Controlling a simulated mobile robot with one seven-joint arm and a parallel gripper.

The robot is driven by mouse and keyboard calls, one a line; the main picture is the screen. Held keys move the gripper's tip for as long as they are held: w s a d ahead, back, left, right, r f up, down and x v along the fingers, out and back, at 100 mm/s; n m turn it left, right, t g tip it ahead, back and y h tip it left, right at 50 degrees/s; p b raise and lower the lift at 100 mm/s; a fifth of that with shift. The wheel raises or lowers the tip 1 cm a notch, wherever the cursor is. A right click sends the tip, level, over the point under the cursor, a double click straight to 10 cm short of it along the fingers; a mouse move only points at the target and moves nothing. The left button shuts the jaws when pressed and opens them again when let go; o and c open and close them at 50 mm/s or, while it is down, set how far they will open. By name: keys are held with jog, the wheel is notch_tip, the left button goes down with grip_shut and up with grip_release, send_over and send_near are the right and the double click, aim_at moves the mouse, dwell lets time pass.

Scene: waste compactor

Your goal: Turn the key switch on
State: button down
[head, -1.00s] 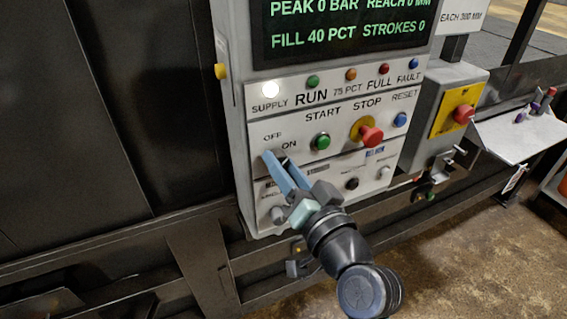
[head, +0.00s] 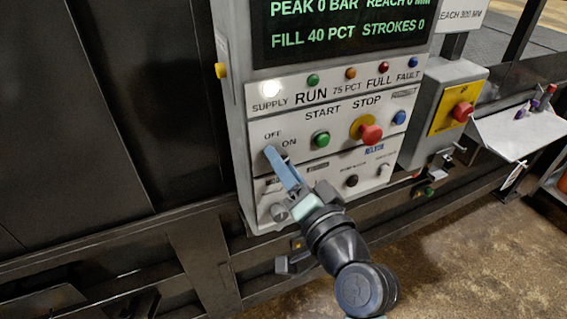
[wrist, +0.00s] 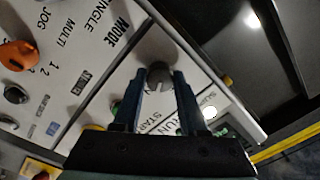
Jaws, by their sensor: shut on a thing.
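The key switch (wrist: 158,74) is a small grey knob on the white control panel (head: 300,158). In the wrist view it sits between my two blue fingertips, with a dark slot showing in its face. My gripper (head: 274,155) reaches up to the panel just below the OFF and ON labels and is shut on the key switch; it also shows in the wrist view (wrist: 160,80). In the head view the fingers overlap and mostly hide the switch, so I cannot tell which label it points to.
Right of the switch are a green START button (head: 321,139), a red STOP button (head: 370,133) on yellow and a blue RESET button (head: 399,117). The SUPPLY lamp (head: 271,90) glows white. An orange knob (wrist: 18,55) shows in the wrist view.

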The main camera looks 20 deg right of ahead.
jog(key=shift+c, duration=2.2)
grip_release()
jog(key=s+b, duration=0.5)
jog(key=s, duration=0.8)
jog(key=shift+d+f, duration=0.2)
jog(key=shift+d, duration=0.1)
